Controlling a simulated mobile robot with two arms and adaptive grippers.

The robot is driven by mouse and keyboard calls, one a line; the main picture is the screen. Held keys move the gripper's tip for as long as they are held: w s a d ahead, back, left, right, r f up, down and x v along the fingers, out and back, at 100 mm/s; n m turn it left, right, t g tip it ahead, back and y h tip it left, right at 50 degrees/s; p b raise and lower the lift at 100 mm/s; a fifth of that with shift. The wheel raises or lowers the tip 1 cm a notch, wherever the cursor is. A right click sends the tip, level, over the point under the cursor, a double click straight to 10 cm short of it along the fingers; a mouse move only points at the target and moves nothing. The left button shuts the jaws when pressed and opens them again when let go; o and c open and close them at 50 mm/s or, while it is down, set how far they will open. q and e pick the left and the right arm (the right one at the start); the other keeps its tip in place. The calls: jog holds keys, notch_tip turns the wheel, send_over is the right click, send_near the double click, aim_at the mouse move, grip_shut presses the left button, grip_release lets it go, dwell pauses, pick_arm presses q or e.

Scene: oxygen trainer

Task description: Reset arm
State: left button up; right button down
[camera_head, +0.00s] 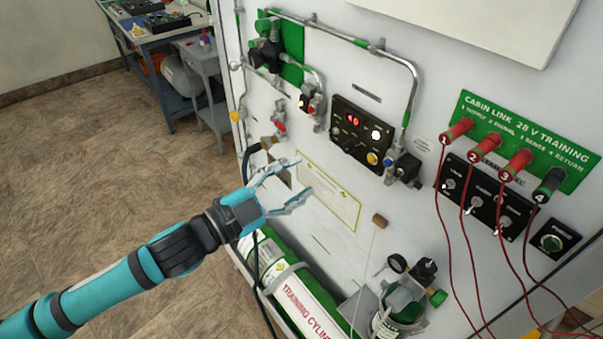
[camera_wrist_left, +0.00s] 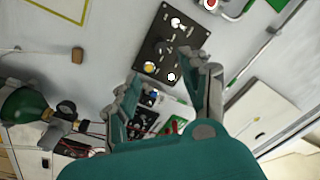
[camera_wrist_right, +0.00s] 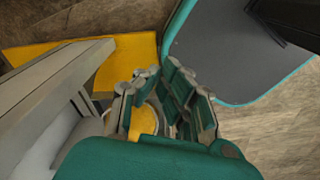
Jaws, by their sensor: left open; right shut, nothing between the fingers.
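My left gripper (camera_head: 296,182) is open and empty in front of the lower left part of the white trainer panel (camera_head: 395,200) in the head view. In the left wrist view its two fingers (camera_wrist_left: 168,85) stand apart, with a black control box (camera_wrist_left: 168,45) beyond them. I cannot tell the exact gap to the panel. My right gripper (camera_wrist_right: 165,85) shows only in the right wrist view. Its fingers are together with nothing held, above a yellow surface (camera_wrist_right: 125,65) and the floor.
A green and white training cylinder (camera_head: 300,295) lies low by the panel. A workbench (camera_head: 150,35) stands at back left. Floor at left is clear.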

dwell(0.4)
pick_arm(q)
jog(key=w+a+f+n+t+y+b, duration=0.1)
jog(key=w+a+f+n+y, duration=0.3)
jog(key=f, duration=0.7)
jog(key=w+a+f+n+t+y+b, duration=0.1)
jog(key=w+a+f+n+y, duration=0.35)
jog(key=f, duration=0.65)
jog(key=s+a+f+n+g+y, duration=0.1)
jog(key=s+a+f+n, duration=0.2)
jog(key=f, duration=0.7)
jog(key=s+a+f+g+y+b, duration=0.1)
jog(key=s+a+f+y, duration=0.15)
jog(key=a+f, duration=0.45)
jog(key=s+a+f+n+g+y, duration=0.1)
jog(key=s+a+f+n, duration=0.15)
jog(key=f, duration=0.95)
jog(key=s+a+f+n+g+y, duration=0.1)
jog(key=s+a+f+g, duration=0.2)
jog(key=s+f, duration=0.9)
jog(key=s+f+n+g+b, duration=0.1)
jog(key=s+f, duration=0.3)
jog(key=s, duration=1)
jog(key=s+a+f+n+g+y, duration=0.1)
jog(key=s+f+g, duration=0.3)
jog(key=s, duration=1.1)
jog(key=shift+f+n+g+b, duration=0.3)
jog(key=shift+f+b, duration=0.1)
jog(key=shift+f, duration=0.3)
